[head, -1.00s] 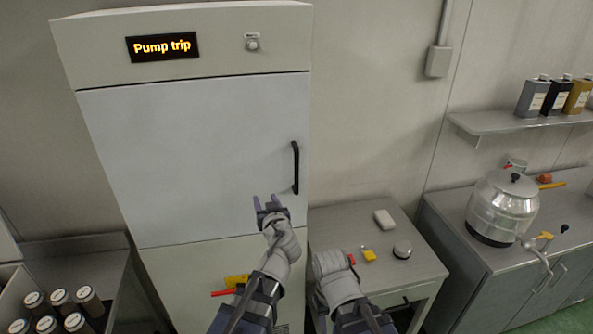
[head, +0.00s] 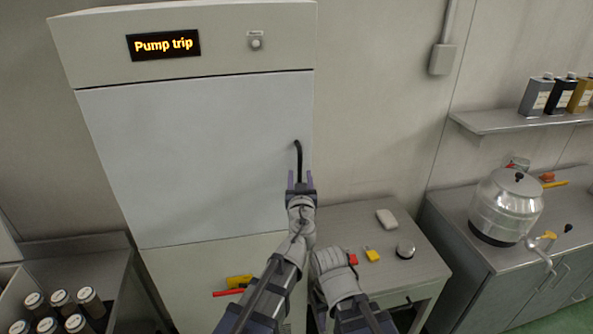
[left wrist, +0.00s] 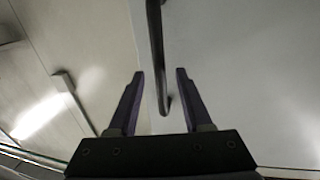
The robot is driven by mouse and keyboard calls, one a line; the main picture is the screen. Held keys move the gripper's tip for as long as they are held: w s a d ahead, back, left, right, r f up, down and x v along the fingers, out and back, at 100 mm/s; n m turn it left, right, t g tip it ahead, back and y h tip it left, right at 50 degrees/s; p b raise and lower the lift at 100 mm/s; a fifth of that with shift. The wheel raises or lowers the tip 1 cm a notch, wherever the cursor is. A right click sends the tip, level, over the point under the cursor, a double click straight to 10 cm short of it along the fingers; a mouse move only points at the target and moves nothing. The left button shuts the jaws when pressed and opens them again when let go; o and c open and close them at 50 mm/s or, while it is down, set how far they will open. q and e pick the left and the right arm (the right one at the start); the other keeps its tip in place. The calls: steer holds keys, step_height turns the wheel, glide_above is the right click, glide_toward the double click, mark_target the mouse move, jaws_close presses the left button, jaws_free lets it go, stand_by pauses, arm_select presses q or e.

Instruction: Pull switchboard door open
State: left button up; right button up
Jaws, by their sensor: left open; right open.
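The switchboard door (head: 200,160) is a pale grey panel and looks shut. Its black vertical bar handle (head: 298,155) is near the door's right edge. My left gripper (head: 300,178) is open, with its fingers at the lower end of the handle in the head view. In the left wrist view the handle (left wrist: 156,50) runs down between the two open fingers of my left gripper (left wrist: 160,80); I cannot see contact.
A small table (head: 345,215) right of the cabinet holds a white block (head: 387,219), a yellow item (head: 372,255) and a round item (head: 405,250). Bottles stand at lower left.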

mark_target(300, 173)
arm_select(q)
steer(key=w, duration=0.3)
steer(key=shift+a, duration=0.1)
steer(key=shift+s, duration=0.1)
steer(key=shift+c, duration=0.3)
jaws_close()
stand_by(0.9)
